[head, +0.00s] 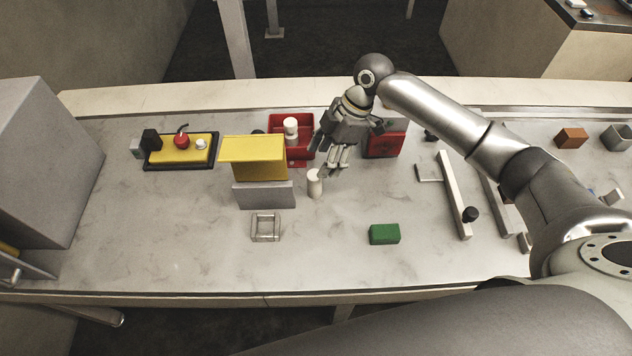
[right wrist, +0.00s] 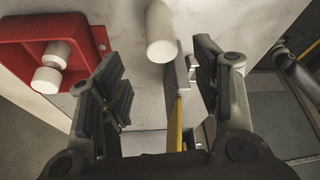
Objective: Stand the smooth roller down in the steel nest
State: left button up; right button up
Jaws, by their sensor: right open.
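A plain white roller (head: 314,183) stands upright on the worktop near the middle. My right gripper (head: 334,168) is open and empty, tilted down beside it on its upper right. In the right wrist view the roller (right wrist: 161,34) shows ahead, between the lines of the open fingers and apart from them. A small square open frame of thin metallic bars (head: 266,227), which looks like the steel nest, sits on the worktop to the lower left of the roller. It looks empty. My left gripper is not in view.
A yellow-topped grey block (head: 262,195) stands close left of the roller. Behind is a red bin (head: 304,150) holding a stepped white roller (head: 291,129). A green block (head: 384,234) lies right of the frame. The front worktop is mostly clear.

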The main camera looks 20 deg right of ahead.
aim_at(314, 174)
jog(key=shift+x, duration=0.9)
jog(key=p+x, duration=0.1)
jog(key=x, duration=0.4)
jog(key=shift+s+a+p, duration=0.1)
jog(key=shift+p, duration=0.25)
jog(key=shift+f, duration=0.2)
jog(key=c, duration=1.2)
jog(key=shift+r, duration=0.15)
jog(key=shift+c, duration=0.2)
